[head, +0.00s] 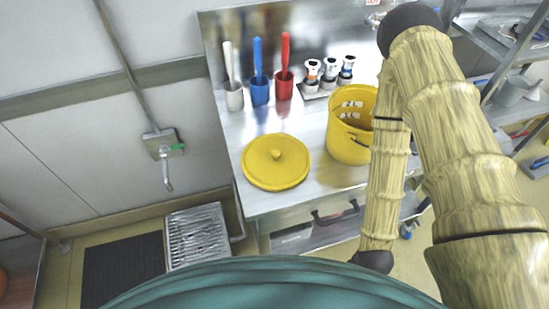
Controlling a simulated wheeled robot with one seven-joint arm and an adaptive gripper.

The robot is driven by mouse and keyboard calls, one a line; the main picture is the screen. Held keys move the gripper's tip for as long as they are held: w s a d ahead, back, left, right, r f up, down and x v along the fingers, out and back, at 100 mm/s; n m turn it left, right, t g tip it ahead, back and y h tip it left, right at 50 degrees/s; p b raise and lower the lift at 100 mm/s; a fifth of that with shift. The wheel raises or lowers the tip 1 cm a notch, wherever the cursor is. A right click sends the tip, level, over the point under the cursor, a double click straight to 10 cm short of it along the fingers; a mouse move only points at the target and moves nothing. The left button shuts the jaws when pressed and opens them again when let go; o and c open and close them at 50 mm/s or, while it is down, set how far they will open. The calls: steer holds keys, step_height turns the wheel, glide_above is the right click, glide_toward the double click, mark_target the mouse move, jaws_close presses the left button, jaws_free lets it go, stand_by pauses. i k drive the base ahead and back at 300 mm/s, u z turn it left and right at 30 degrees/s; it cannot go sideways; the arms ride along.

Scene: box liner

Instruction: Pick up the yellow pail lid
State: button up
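The yellow pail lid (262,177) lies flat, knob up, on the steel table near its front left edge. It is round and fully in view. The yellow pail (345,146) stands open to the right of the lid, a little apart from it. Its right side is hidden behind my arm, and some pale small shapes show inside it. My arm comes down in front of the table to the right of the lid and ends in a dark joint low in the picture. I cannot make out my gripper's fingers.
The steel table (232,129) carries white (234,97), blue (260,92) and red (284,86) holders with upright handles along its back left. Several small canisters stand to their right. A floor grate (197,236) lies below left. A wall fixture (163,143) sticks out at left.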

mark_target(272, 162)
steer(key=z, duration=1.6)
steer(key=k, duration=1.05)
steer(key=u, duration=1.5)
